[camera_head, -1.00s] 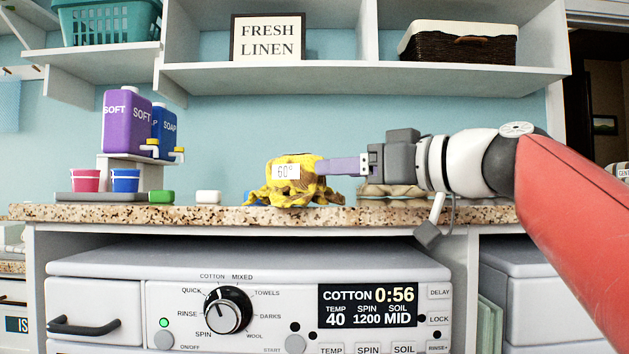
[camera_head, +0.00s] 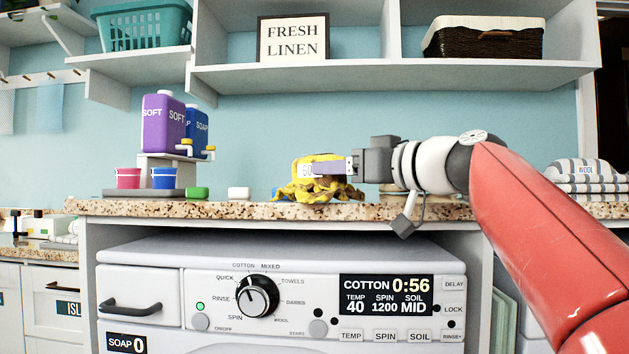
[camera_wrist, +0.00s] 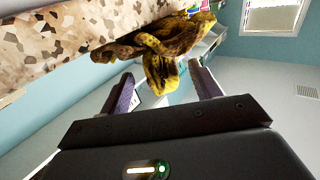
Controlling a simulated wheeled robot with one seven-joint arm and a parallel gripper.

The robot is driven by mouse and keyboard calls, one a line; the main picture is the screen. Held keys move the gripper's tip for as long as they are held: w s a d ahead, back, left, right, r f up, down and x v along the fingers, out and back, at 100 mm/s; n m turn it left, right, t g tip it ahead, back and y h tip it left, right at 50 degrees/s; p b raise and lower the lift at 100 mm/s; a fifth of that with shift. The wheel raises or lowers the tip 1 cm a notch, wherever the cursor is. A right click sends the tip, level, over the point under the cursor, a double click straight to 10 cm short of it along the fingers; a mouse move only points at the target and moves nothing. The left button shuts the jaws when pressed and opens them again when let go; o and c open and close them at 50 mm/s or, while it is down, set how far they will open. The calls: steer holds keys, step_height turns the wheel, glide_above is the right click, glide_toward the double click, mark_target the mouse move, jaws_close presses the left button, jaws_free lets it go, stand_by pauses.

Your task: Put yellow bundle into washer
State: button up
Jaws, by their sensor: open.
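The yellow bundle (camera_head: 318,185) is a crumpled, dark-stained cloth with a white tag reading 60, partly covered by my finger. It sits on the speckled countertop in the head view. My gripper (camera_head: 325,168) reaches in from the right at the bundle's height, one purple finger in front of it.
The speckled counter (camera_head: 120,208) runs across the middle. Purple and blue bottles (camera_head: 163,125), two cups (camera_head: 128,178), a green block (camera_head: 197,192) and a white block (camera_head: 238,193) stand left of the bundle. Folded striped towels (camera_head: 585,180) lie at right. Shelves (camera_head: 350,78) hang above.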

steer(key=p+x, duration=0.1)
steer(key=x, duration=0.3)
steer(key=shift+a+p, duration=0.15)
steer(key=shift+p, duration=0.15)
steer(key=shift+c, duration=0.4)
steer(key=c, duration=1.1)
steer(key=shift+o, duration=0.2)
step_height(320, 180, up, 8)
steer(key=p, duration=0.3)
steer(key=shift+r, duration=0.95)
steer(key=shift+s, duration=0.1)
